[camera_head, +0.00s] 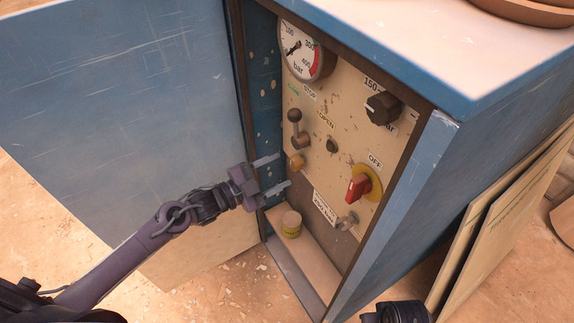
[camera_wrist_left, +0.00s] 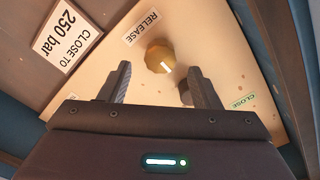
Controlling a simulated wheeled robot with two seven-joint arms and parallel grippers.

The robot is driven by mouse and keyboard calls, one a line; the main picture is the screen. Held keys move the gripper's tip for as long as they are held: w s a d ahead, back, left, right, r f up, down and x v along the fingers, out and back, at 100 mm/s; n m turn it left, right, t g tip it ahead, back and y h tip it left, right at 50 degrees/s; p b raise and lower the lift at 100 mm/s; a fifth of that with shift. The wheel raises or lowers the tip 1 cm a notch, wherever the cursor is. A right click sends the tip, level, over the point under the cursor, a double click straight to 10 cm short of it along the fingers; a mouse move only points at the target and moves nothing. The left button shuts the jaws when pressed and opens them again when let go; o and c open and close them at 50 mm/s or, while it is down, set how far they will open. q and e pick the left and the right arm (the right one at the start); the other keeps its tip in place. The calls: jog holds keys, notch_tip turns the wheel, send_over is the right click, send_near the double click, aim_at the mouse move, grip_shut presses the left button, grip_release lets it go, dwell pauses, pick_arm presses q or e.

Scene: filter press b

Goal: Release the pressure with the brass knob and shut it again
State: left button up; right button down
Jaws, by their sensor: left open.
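The brass knob (camera_head: 296,161) sits on the beige control panel (camera_head: 345,142) inside the blue cabinet, below a black-tipped lever (camera_head: 295,128). In the left wrist view the brass knob (camera_wrist_left: 159,56) shows a white mark on its face, beside a RELEASE label (camera_wrist_left: 142,28). My left gripper (camera_head: 284,171) is open, its fingers pointing at the panel close to the knob. In the left wrist view the knob appears just beyond the gap between the fingertips (camera_wrist_left: 160,78); contact cannot be told. The pressure gauge (camera_head: 302,50) is at the panel's top left; its needle reads low.
A red switch (camera_head: 359,187) on yellow, a black dial (camera_head: 382,108) and a small dark button (camera_head: 332,146) share the panel. The open blue door (camera_head: 120,100) stands left. A small container (camera_head: 291,224) sits on the cabinet's lower ledge. Boards (camera_head: 500,225) lean at right.

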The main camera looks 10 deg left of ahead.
pick_arm(q)
jog(key=shift+v, duration=1.65)
pick_arm(e)
jog(key=shift+w+d+f, duration=0.1)
jog(key=shift+f, duration=0.65)
jog(key=shift+w+r, duration=0.1)
